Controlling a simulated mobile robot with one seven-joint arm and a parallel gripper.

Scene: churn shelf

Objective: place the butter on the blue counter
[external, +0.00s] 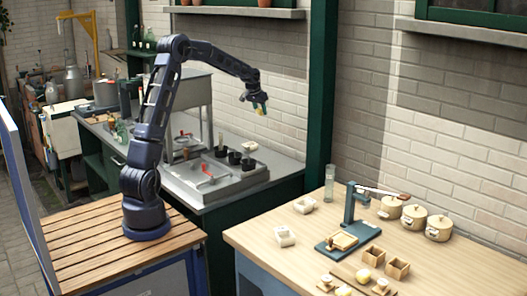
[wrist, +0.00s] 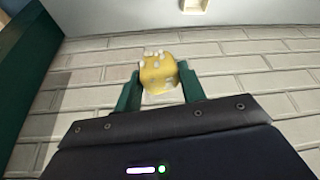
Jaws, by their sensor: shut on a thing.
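My gripper (external: 259,104) is raised in the air in front of the brick wall, above the back of the grey worktop. In the wrist view its two green fingers (wrist: 160,90) are closed on a yellow lump with whitish patches, which looks like the butter (wrist: 158,72). In the external view the butter (external: 262,110) is only a small yellow spot at the fingertips. The counter with blue sides (external: 262,278) and a pale wooden top stands at the lower right, apart from my gripper.
The wooden top (external: 262,235) has free room at its left. A press-like stand (external: 350,215), lidded pots (external: 412,219), small wooden boxes (external: 385,263) and white moulds (external: 285,236) stand on it. A green post (external: 320,100) rises between the counters.

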